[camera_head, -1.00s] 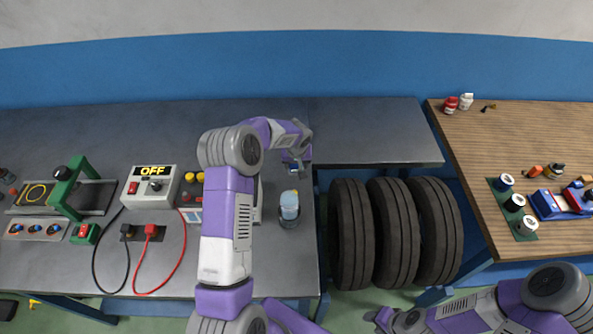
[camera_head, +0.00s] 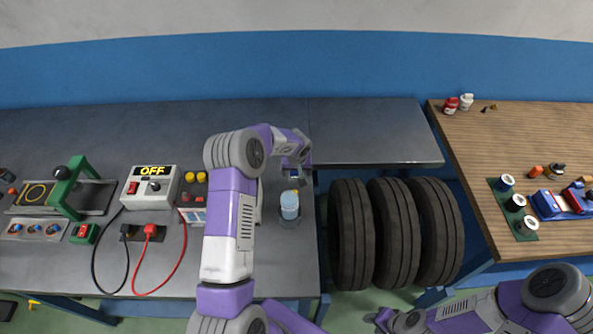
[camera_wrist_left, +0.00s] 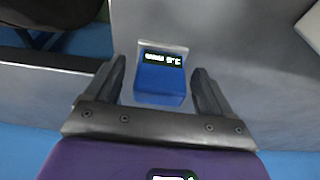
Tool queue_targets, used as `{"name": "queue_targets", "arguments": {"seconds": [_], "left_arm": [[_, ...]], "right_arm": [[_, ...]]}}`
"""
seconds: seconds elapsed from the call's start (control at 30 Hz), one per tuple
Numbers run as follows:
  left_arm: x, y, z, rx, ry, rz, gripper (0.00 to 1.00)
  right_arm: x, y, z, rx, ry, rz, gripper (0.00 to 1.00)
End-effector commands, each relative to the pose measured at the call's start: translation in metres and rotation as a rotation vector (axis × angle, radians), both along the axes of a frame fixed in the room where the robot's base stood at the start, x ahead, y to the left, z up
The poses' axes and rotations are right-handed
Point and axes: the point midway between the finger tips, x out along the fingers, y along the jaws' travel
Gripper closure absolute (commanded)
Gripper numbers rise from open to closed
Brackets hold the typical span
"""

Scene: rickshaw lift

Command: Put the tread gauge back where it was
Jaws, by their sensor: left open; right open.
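A small blue device with a lit display (camera_wrist_left: 161,72), which may be the tread gauge, is on the grey bench top in the left wrist view. It lies between the spread fingers of my left gripper (camera_wrist_left: 163,85), with a gap on each side. In the head view my left gripper (camera_head: 296,173) is over the right part of the grey bench, behind a light-blue container, and its fingers are hard to make out. My right gripper (camera_head: 376,318) is open and empty, low in the picture in front of the tyres.
The light-blue container (camera_head: 290,206) stands close in front of the left gripper. A wooden table (camera_head: 460,145) holds spools and small items.

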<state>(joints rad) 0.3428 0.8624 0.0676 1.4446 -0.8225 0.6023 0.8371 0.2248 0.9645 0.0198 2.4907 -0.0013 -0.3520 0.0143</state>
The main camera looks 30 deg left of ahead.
Motion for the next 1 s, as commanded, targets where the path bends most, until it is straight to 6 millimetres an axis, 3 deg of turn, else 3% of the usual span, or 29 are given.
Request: {"name": "queue_targets", "arguments": {"seconds": [0.23, 0.7, 1.0], "left_arm": [[0.0, 0.0, 0.006, 0.0, 0.0, 0.001, 0.17], [-0.021, -0.013, 0.096, 0.001, -0.004, 0.0, 0.17], [-0.028, -0.016, 0.119, 0.001, 0.001, 0.0, 0.17]], "right_arm": [[0.0, 0.0, 0.007, 0.0, 0.0, 0.0, 0.57], [0.0, 0.0, 0.006, 0.0, 0.0, 0.0, 0.57], [0.0, 0.0, 0.006, 0.0, 0.0, 0.0, 0.57]]}}
